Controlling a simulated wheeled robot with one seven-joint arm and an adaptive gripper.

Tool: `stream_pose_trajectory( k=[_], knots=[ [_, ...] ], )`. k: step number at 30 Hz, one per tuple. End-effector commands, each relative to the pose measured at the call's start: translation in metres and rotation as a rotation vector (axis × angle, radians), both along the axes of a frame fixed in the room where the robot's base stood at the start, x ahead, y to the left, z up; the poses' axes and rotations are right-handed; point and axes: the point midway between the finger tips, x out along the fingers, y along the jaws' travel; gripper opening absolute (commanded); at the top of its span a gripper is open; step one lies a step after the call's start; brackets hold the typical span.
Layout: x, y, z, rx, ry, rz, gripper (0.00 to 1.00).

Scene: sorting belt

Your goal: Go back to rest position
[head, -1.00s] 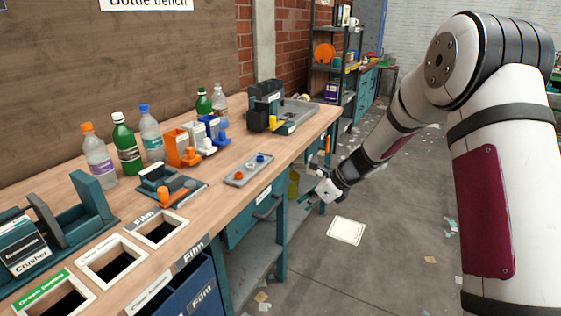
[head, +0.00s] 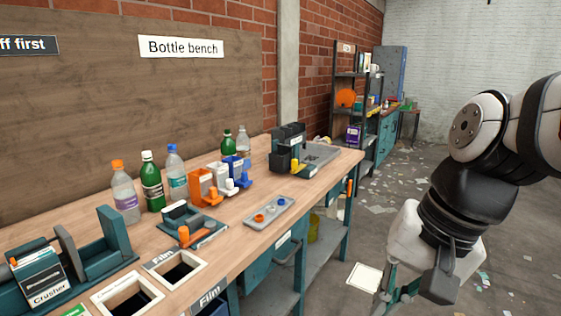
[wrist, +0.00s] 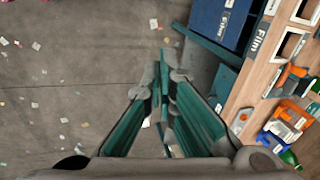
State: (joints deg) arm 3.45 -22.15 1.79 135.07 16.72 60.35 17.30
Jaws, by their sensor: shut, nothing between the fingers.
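My arm is folded at the right of the head view, clear of the bench. My gripper (head: 398,296) hangs low beside the bench, partly cut off by the bottom edge of the head view. In the wrist view my gripper (wrist: 162,75) points over the bare floor, its teal fingers close together with nothing between them.
The wooden bench (head: 285,232) runs along the left, with several bottles, a crusher (head: 40,277), orange, white and blue dispensers (head: 220,178) and a grey tray (head: 270,211) on it. Shelves (head: 350,95) stand at the back. The floor (wrist: 75,75) is open, with scattered scraps.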

Motion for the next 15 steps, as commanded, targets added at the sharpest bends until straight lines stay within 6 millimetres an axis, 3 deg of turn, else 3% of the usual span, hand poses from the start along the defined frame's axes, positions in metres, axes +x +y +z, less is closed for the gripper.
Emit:
stream_pose_trajectory(
  k=[1,6,15],
  knots=[
    [-0.019,-0.005,0.002,-0.038,-0.019,0.061,0.0],
    [-0.067,-0.024,-0.002,-0.148,-0.044,0.231,0.0],
    [-0.121,-0.05,-0.013,-0.287,-0.061,0.43,0.0]
  ],
)
